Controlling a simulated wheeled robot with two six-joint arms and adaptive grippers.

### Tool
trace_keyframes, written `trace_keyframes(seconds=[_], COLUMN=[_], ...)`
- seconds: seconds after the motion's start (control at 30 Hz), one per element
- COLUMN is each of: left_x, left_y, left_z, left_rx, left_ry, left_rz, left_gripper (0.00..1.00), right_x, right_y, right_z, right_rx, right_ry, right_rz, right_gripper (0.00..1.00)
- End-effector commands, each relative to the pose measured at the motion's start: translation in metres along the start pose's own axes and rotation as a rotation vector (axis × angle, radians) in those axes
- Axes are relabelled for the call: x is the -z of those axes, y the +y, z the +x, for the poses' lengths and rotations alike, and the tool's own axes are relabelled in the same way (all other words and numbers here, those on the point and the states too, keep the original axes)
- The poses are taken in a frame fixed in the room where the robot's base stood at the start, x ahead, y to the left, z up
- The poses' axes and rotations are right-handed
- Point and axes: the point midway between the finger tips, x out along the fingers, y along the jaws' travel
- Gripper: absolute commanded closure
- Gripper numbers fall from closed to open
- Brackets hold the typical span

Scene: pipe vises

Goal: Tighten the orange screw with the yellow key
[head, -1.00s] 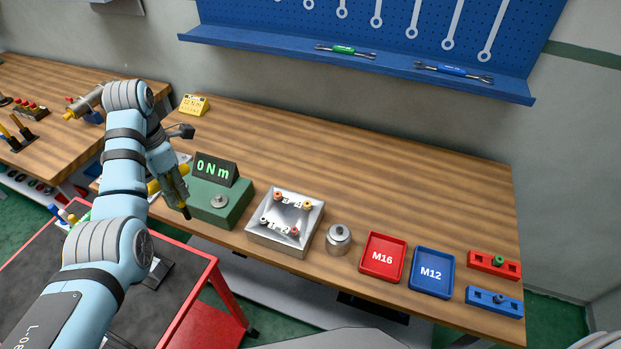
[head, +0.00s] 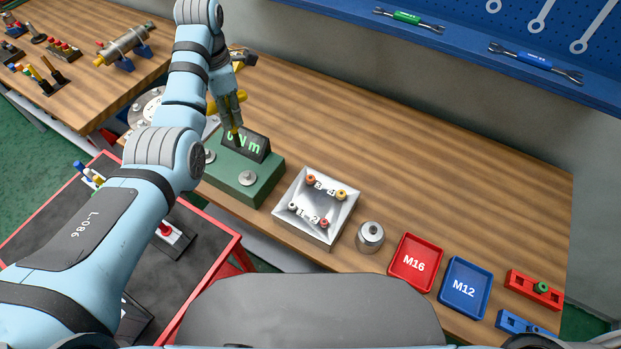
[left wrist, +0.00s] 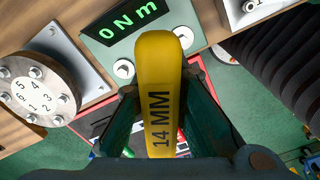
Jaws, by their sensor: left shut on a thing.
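My left gripper (head: 232,118) is shut on the yellow key (left wrist: 158,95), which is marked 14 MM in the left wrist view. In the head view it hangs over the green torque tester (head: 262,186) and partly covers its display, which reads 0 Nm in the left wrist view. An orange screw (head: 310,179) sits by number 3 on the silver block (head: 284,212), to the right of the tester and apart from the gripper. A yellow-orange screw (head: 341,194) is by number 4, a red one by 2, a white one by 1. My right gripper is not in view.
A metal weight (head: 370,236), a red M16 tray (head: 416,263) and a blue M12 tray (head: 464,288) stand right of the block. A round flange numbered 1 to 6 (left wrist: 35,98) lies left of the tester. The bench behind the block is clear.

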Motion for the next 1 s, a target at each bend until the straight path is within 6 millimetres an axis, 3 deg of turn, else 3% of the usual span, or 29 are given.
trace_keyframes(seconds=[0.43,0.57,0.67,1.0], left_x=[0.002,-0.006,-0.02,-0.075], left_y=[0.001,-0.001,-0.005,-0.035], left_z=[0.0,0.003,0.008,0.015], left_rx=[-0.001,-0.002,-0.002,-0.003], left_ry=[0.0,-0.001,-0.001,0.001], left_rz=[0.0,0.111,0.335,1.454], left_gripper=[1.0,1.0,1.0,1.0], right_x=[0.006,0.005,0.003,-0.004], right_y=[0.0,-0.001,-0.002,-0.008], right_z=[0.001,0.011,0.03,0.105], right_rx=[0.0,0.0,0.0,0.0], right_ry=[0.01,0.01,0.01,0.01], right_rz=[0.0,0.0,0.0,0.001], right_gripper=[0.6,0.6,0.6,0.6])
